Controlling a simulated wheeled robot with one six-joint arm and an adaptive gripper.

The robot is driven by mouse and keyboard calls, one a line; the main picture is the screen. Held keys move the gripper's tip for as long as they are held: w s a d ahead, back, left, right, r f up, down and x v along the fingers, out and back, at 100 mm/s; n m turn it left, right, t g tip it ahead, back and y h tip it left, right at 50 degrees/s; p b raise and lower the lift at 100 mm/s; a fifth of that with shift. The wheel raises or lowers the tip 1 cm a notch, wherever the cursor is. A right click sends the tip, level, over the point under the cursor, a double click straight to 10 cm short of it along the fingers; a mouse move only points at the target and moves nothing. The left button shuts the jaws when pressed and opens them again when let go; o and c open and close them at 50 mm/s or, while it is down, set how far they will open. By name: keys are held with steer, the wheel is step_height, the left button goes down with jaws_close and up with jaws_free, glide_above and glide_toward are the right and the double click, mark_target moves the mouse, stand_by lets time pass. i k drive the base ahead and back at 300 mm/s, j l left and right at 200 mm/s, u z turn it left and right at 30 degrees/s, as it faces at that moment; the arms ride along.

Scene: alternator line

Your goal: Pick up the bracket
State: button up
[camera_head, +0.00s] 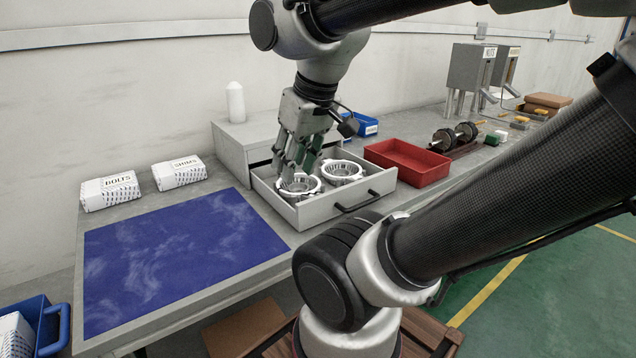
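Two round silver bracket-like castings lie in the open grey drawer (342,212). The left bracket (301,188) is under my gripper and the right bracket (343,171) lies beside it. My gripper (297,175) points down into the drawer, its fingers at the left bracket. The fingers partly cover that bracket. I cannot tell whether they touch it or grip it.
A blue mat (180,255) lies clear on the bench at left. Boxes of bolts (110,191) and shims (179,172) stand behind it. A red tray (407,161) is right of the drawer. A white bottle (235,103) stands on the drawer cabinet (238,142).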

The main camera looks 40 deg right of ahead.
mark_target(342, 173)
steer(key=l+z, duration=0.1)
steer(key=z, duration=1.15)
